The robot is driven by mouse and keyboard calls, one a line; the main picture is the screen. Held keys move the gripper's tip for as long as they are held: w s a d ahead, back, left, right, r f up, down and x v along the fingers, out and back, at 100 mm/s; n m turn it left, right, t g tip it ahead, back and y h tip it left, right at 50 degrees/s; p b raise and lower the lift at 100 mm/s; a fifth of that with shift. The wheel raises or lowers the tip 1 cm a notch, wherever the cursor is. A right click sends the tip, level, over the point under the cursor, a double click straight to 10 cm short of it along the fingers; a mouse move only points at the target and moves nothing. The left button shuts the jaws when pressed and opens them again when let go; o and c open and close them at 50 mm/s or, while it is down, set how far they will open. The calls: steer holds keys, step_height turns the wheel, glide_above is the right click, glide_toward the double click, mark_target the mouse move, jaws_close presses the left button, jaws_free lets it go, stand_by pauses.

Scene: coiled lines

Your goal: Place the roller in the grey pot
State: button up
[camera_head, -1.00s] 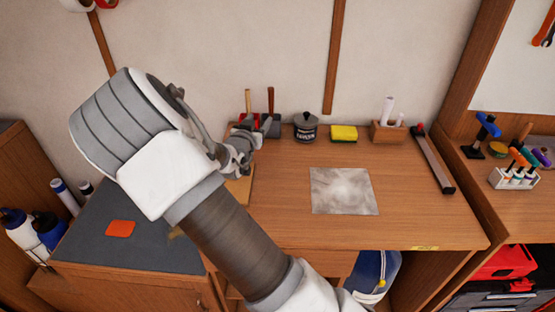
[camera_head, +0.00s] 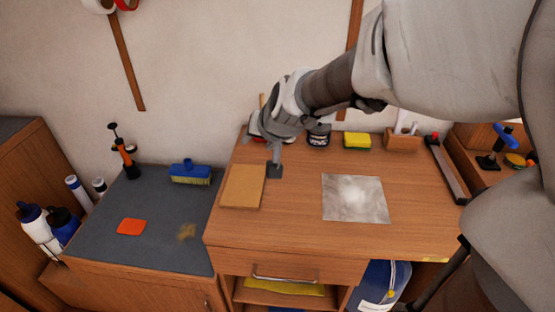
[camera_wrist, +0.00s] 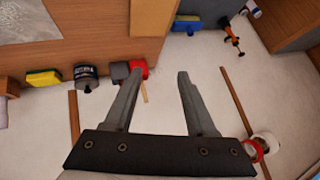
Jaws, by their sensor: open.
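My gripper (camera_head: 275,170) is open and empty above the back left of the wooden desk, near a tan board. Its two spread fingers also show in the wrist view (camera_wrist: 161,76). In the wrist view, which is upside down, a dark grey pot (camera_wrist: 119,70) stands beside a red pot (camera_wrist: 138,67), just beyond the left finger. In the head view my gripper mostly hides these pots. I cannot pick out the roller with certainty. An orange and black tool (camera_head: 123,152) stands on the dark grey top at the left.
A labelled dark tin (camera_head: 319,136), a yellow sponge (camera_head: 357,140) and a wooden holder (camera_head: 402,140) line the desk's back. A blue brush (camera_head: 190,172) and an orange pad (camera_head: 131,226) lie on the left top.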

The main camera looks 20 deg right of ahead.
steer(key=s+d+r+n+g, duration=0.1)
steer(key=s+n, duration=0.1)
steer(key=s, duration=0.8)
steer(key=s+r+n+g+h, duration=0.1)
steer(key=s+r+n, duration=0.1)
steer(key=s, duration=0.9)
steer(key=shift+s+d+r+g, duration=0.2)
steer(key=shift+s+d+g, duration=0.05)
steer(key=shift+d+g, duration=0.15)
steer(key=shift+r, duration=0.1)
